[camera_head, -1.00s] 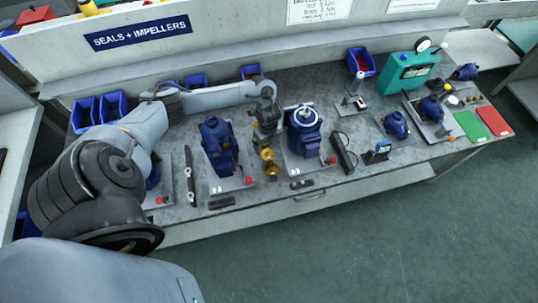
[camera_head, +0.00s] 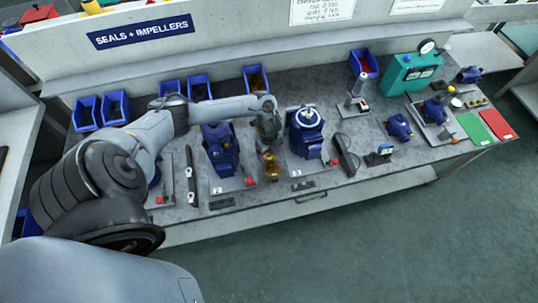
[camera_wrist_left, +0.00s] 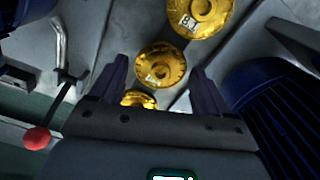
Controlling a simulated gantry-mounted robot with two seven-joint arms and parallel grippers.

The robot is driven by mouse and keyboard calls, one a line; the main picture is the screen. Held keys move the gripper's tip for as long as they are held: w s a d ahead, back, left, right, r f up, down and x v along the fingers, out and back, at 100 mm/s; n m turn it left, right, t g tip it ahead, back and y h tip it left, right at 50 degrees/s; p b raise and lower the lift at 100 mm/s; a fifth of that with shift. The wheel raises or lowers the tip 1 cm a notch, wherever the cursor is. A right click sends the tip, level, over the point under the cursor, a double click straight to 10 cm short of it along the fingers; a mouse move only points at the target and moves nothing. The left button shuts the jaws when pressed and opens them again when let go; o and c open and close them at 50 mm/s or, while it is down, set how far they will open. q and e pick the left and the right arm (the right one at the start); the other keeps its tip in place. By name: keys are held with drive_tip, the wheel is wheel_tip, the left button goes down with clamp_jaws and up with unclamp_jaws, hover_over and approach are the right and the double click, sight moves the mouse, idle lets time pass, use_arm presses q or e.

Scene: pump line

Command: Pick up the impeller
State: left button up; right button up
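Brass-coloured round impellers lie on the bench. In the left wrist view one impeller (camera_wrist_left: 161,65) shows between and just beyond my fingertips. Another impeller (camera_wrist_left: 201,14) is farther off at the top edge, and a third (camera_wrist_left: 138,99) is partly hidden behind the gripper body. In the head view the impellers (camera_head: 271,172) sit between two blue pump units, partly covered by my left gripper (camera_head: 268,146). The left gripper (camera_wrist_left: 161,78) is open, its dark fingers apart with nothing clearly held. Whether it touches an impeller cannot be told. My right gripper is not in view.
Blue pump units stand close on the left (camera_head: 219,150) and right (camera_head: 305,132) of the gripper. A red-knobbed lever (camera_wrist_left: 37,137) shows in the left wrist view. Blue bins (camera_head: 115,107) line the back. A teal tester (camera_head: 409,73) stands at the right.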

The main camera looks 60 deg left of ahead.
use_arm(q)
drive_tip(key=c, duration=0.7)
drive_tip(key=shift+c, duration=0.4)
drive_tip(key=shift+r, duration=0.1)
